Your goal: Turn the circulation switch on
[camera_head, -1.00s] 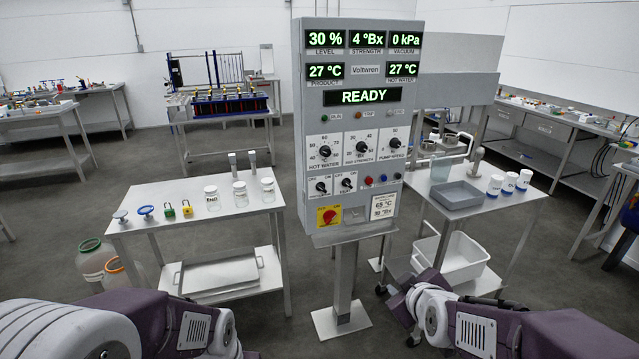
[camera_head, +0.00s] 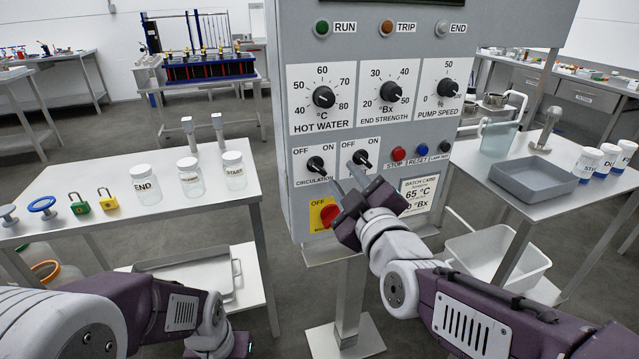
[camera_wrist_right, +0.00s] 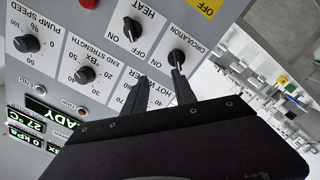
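The circulation switch (camera_head: 315,164) is a black knob on the grey control panel (camera_head: 290,60), with OFF at its left and ON at its right. Its exact pointing is too small to tell. It also shows in the right wrist view (camera_wrist_right: 177,57), where the picture is turned. My right gripper (camera_head: 347,178) is open and empty, just below and right of the switch in the head view. In the right wrist view its two fingers (camera_wrist_right: 160,82) stand apart, one tip close to the circulation knob.
The heat switch (camera_head: 361,158) sits right of the circulation switch. A red knob (camera_head: 329,215) is below, with red, blue and black buttons to the right. A side table (camera_head: 110,235) with jars stands left; another table (camera_head: 500,195) with a grey tray stands right.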

